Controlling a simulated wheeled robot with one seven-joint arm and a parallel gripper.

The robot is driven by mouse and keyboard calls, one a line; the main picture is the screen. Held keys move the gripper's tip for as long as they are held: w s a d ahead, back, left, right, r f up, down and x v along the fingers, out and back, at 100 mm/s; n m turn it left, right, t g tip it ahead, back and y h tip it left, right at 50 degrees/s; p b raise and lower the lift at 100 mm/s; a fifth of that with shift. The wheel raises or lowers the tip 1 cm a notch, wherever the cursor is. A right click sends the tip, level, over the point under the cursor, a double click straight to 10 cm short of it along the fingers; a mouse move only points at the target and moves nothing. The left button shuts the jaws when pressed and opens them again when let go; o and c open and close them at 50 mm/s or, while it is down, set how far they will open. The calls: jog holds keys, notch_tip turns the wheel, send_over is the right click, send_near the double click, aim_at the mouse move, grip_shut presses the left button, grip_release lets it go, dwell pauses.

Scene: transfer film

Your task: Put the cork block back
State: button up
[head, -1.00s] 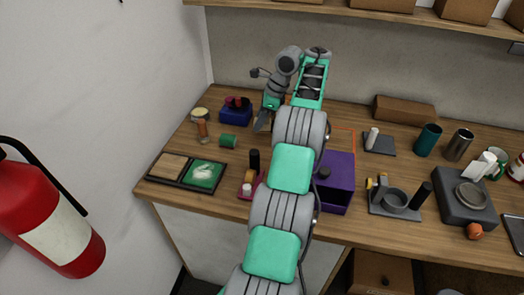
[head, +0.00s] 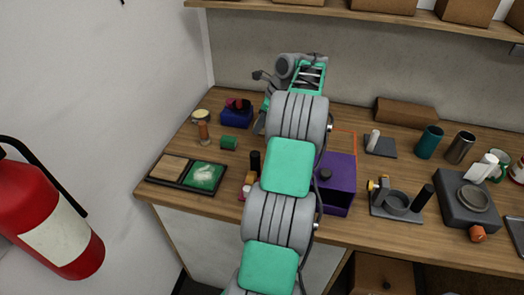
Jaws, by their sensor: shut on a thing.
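My gripper (head: 260,123) is low over the back left part of the wooden table, pointing down. Its fingertips are small and partly behind my arm. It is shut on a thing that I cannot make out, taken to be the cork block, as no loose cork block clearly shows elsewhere. An orange outline (head: 355,146) on the table shows to the right of my arm, behind the purple box; my arm hides its left part.
A green cylinder (head: 229,143) and a blue box (head: 237,118) stand left of my gripper. The purple box (head: 339,198) is right of my arm. A black tray (head: 180,184) with tan and green squares lies at the left. A grey holder (head: 396,212) stands at the right.

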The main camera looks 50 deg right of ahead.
notch_tip(320, 180, down, 9)
jog(key=shift+f+b, duration=0.1)
jog(key=shift+b, duration=1.1)
jog(key=o, duration=1.2)
jog(key=shift+f, duration=0.1)
